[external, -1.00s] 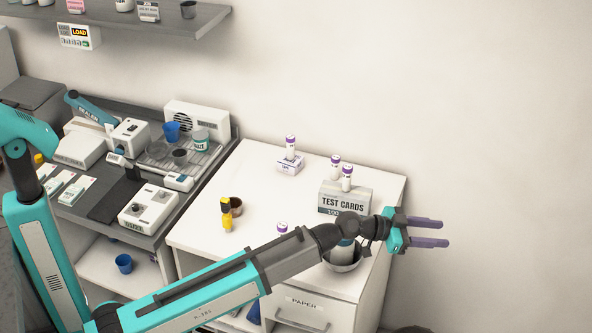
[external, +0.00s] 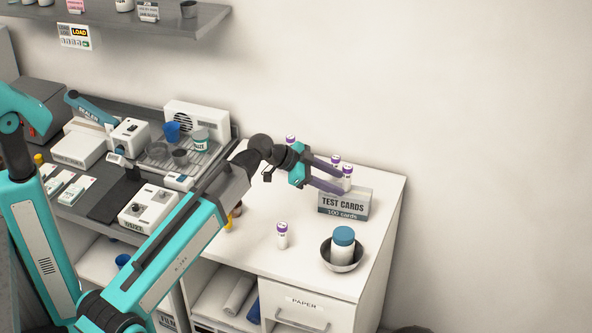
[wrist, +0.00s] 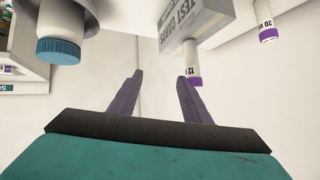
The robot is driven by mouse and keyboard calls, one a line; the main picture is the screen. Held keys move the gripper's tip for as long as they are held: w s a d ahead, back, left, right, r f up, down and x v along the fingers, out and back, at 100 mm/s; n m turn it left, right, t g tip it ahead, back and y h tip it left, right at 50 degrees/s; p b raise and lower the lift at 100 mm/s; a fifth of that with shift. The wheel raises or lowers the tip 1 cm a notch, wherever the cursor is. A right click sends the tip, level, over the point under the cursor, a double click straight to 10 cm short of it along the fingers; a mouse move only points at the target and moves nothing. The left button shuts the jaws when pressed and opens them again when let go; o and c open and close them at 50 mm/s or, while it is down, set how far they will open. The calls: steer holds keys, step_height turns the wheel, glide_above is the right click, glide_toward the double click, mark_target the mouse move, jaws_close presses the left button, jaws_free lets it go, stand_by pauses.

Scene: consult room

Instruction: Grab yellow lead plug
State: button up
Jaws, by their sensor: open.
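A yellow piece (external: 228,224), likely the plug, stands on the white counter (external: 270,258); my arm hides most of it. Another small yellow-orange thing (external: 38,158) shows at the far left, too small to identify. My gripper (external: 341,180) is open and empty, its purple fingers pointing right above the counter by the test cards box. In the wrist view, the two fingers (wrist: 160,76) are apart with nothing between them, and no yellow thing shows there.
The test cards box (external: 345,203) with purple-capped vials stands near the fingers. A white jar with a blue lid (external: 343,243) sits in a dark bowl (external: 328,260). A single vial (external: 282,236) stands at the counter's middle. The shelf (external: 170,22) is above left.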

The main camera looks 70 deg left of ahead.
steer(key=shift+s+a+f+m+g+h+p, duration=0.25)
steer(key=shift+s+a+f+m+h+p, duration=0.75)
steer(key=shift+s, duration=3.9)
steer(key=shift+s+a+f+m+g+h+p, duration=0.3)
steer(key=shift+s+a+f+h, duration=1.3)
steer(key=shift+s, duration=3.35)
steer(key=shift+s+a+f+m+g+h+p, duration=0.15)
steer(key=shift+s+a+m+h+p, duration=0.45)
steer(key=shift+s+a, duration=2.95)
steer(key=s+d, duration=0.2)
steer(key=shift+s+d+r, duration=0.15)
steer(key=shift+s+d, duration=0.2)
steer(key=shift+d, duration=0.05)
steer(key=shift+f+p, duration=0.8)
steer(key=shift+f, duration=1.2)
steer(key=shift+f, duration=0.1)
